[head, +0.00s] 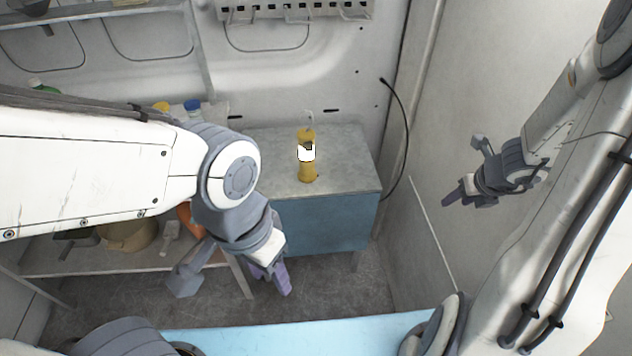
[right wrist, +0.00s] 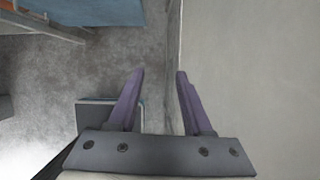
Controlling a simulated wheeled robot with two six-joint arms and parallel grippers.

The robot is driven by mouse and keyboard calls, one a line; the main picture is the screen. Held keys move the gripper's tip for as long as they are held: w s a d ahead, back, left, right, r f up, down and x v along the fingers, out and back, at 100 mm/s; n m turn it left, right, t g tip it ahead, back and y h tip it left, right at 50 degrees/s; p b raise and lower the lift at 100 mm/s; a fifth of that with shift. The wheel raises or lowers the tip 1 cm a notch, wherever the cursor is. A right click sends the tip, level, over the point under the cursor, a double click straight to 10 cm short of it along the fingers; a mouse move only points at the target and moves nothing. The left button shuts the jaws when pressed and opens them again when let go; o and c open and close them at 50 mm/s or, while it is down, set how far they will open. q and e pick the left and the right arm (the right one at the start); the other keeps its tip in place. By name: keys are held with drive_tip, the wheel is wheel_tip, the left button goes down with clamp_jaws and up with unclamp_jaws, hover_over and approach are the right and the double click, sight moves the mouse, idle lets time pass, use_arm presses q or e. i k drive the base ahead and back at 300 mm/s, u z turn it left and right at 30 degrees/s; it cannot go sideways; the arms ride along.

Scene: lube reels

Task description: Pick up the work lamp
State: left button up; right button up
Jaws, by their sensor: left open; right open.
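The work lamp (head: 307,168) is a small yellow upright thing with a bright white lit part. It stands on the grey top of a blue cabinet in the middle of the head view. My left gripper (head: 270,279) hangs in front of the cabinet, lower and nearer than the lamp, open and empty. My right gripper (head: 464,193) is to the right of the cabinet near the side wall, apart from the lamp. In the right wrist view its two purple fingers (right wrist: 158,88) are spread with nothing between them. The lamp is not in the right wrist view.
The cabinet top (head: 348,160) is clear around the lamp. A black cable (head: 407,118) hangs on the wall to its right. A shelf at left holds several bottles and a tan bucket (head: 128,235), partly behind my left arm. A light blue surface (head: 300,337) lies in front.

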sight(307, 172)
drive_tip(key=k, duration=0.1)
drive_tip(key=u, duration=2.65)
drive_tip(key=i, duration=1.4)
drive_tip(key=z, duration=2.85)
drive_tip(key=i, duration=1)
drive_tip(key=u, duration=0.1)
